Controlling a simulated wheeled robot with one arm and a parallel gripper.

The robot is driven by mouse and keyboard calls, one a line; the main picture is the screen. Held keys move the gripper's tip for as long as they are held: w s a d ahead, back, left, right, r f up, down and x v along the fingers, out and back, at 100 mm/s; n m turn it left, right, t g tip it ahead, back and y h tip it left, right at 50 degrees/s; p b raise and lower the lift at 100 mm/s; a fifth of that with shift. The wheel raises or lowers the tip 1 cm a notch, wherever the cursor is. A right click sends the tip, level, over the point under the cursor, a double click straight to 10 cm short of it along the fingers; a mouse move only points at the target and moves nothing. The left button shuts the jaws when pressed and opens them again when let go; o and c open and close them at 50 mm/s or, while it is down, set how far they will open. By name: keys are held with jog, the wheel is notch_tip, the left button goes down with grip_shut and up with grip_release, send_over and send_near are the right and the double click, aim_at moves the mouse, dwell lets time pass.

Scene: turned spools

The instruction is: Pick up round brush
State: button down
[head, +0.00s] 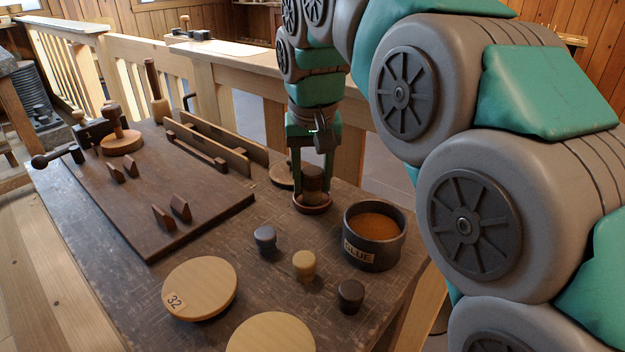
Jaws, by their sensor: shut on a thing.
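My gripper (312,187) points down over the far right part of the dark workbench (330,332). Its two green fingers stand on either side of a short brown round piece with a wider reddish-brown round base, which I take for the round brush (313,204). The gripper is shut on it. The brush is upright, and its top is partly hidden by the fingers and wrist. I cannot tell whether its base touches the bench. The dark glue pot (373,257), with brown contents, stands just in front and to the right.
Three small knobs, grey (265,239), tan (304,265) and dark (350,296), stand in front of the gripper. Pale round discs (200,288) lie nearer. A dark board (165,215) with wedges fills the left. Another round piece (282,176) sits partly hidden behind the gripper.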

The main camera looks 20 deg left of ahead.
aim_at(310, 169)
jog(key=shift+s+r, duration=0.15)
jog(key=shift+r, duration=0.25)
jog(key=shift+a+r, duration=0.1)
jog(key=shift+r, duration=1.85)
notch_tip(310, 169, up, 2)
jog(key=shift+r+p, duration=0.25)
jog(key=shift+p, duration=0.15)
jog(key=s+a, duration=0.2)
jog(key=s, duration=0.7)
jog(key=s+a+b, duration=0.1)
jog(key=s+a, duration=0.2)
jog(key=s, duration=0.7)
jog(key=shift+a+f+b, duration=0.15)
jog(key=shift+f+b, duration=0.05)
jog(key=shift+b, duration=0.1)
